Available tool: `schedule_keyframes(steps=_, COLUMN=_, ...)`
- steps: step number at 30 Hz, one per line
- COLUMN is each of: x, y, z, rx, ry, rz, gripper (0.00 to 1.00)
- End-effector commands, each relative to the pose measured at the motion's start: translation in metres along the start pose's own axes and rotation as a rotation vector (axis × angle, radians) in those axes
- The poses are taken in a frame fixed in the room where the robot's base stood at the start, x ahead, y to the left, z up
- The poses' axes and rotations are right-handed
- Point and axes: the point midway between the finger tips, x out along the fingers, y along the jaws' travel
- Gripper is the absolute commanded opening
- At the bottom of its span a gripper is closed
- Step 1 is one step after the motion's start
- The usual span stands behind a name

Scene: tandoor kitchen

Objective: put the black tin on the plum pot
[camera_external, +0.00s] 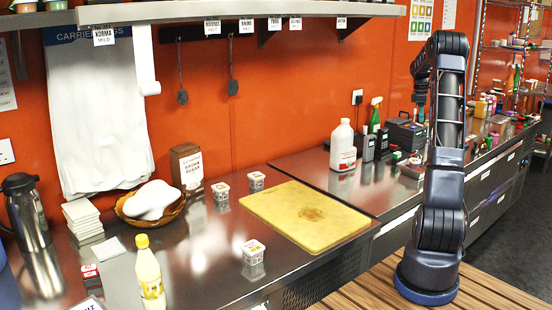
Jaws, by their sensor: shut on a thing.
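My arm rises at the right and bends over at the top. My gripper (421,103) points down behind the upright arm links, above the far part of the counter, and is partly hidden. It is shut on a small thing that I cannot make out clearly. I cannot pick out the black tin or the plum pot with certainty. Several small coloured items stand far back on the right counter, too small to tell apart.
A yellow bottle (150,275) stands in front.

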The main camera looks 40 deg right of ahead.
Motion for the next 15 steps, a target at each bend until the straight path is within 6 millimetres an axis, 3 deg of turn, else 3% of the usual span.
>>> schedule_keyframes(steps=15, x=0.111, y=-0.001, z=-0.015, rx=-0.002, ry=0.000, rz=-0.003, gripper=0.15)
